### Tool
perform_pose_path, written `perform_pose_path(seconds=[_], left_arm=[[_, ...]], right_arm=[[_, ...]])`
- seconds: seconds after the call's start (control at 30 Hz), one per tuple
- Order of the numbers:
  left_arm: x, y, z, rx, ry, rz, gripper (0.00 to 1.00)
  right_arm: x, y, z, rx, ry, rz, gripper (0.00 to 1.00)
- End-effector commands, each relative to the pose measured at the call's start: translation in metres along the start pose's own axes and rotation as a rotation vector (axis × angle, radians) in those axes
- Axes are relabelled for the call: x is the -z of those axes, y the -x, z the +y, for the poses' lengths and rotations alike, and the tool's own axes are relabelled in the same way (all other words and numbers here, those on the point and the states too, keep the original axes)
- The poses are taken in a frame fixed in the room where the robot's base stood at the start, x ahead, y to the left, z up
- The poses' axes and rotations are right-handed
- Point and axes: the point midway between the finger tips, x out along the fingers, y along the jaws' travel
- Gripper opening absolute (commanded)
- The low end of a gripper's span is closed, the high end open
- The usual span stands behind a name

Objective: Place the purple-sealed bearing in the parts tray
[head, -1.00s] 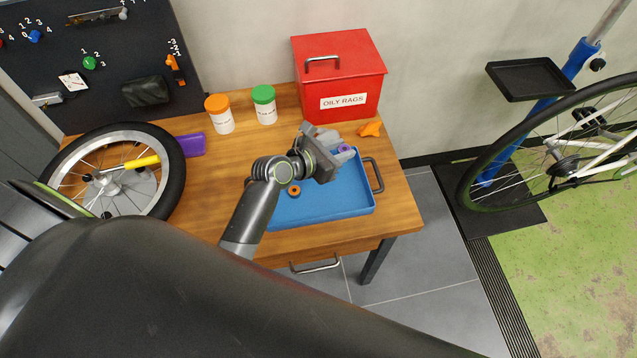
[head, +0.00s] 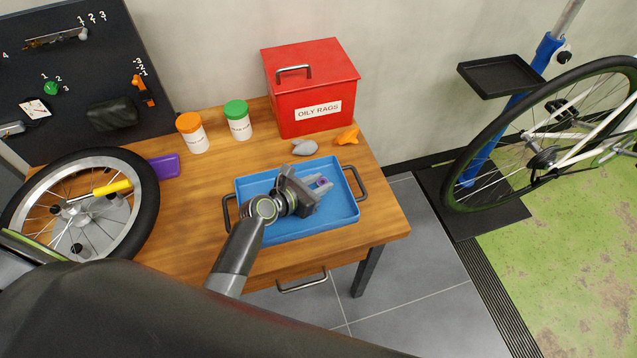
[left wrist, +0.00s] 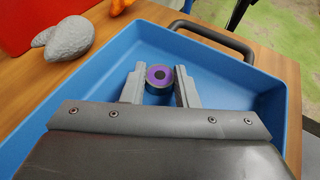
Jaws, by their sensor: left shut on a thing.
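The purple-sealed bearing (head: 321,182) is a small ring with a purple face. In the left wrist view, the bearing (left wrist: 159,76) sits between the fingertips of my left gripper (left wrist: 160,85). The left gripper (head: 316,187) is shut on it, over the blue parts tray (head: 335,214). The tray floor (left wrist: 245,112) lies below the bearing in the wrist view; I cannot tell whether they touch. My left wrist and gripper hide part of the tray's middle. My right gripper is not in view.
A grey lump-shaped object (head: 304,147) and an orange object (head: 347,136) lie behind the tray. The red OILY RAGS bin (head: 310,90), orange-lidded jar (head: 192,132) and green-lidded jar (head: 238,120) stand at the back. A wheel (head: 80,205) lies at left.

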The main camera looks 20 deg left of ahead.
Motion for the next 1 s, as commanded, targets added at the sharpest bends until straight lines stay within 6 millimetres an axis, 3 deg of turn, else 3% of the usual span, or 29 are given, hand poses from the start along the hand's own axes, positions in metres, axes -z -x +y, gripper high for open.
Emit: perform_pose_path(seconds=[0.07, 0.1, 0.23, 0.67, 1.0], left_arm=[[0.003, -0.001, 0.0, 0.0, 0.0, 0.0, 0.04], [0.003, -0.001, 0.0, 0.0, 0.0, 0.0, 0.31], [0.002, -0.001, 0.0, 0.0, 0.0, 0.0, 0.48], [-0.001, 0.008, 0.0, -0.001, 0.0, 0.001, 0.49], [0.0, 0.074, 0.0, -0.001, -0.001, 0.003, 0.49]], right_arm=[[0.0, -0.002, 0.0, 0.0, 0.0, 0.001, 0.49], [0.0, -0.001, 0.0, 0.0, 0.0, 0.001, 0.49], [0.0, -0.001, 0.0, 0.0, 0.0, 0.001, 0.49], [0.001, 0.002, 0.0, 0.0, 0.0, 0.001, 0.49], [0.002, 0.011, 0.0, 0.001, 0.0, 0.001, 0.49]])
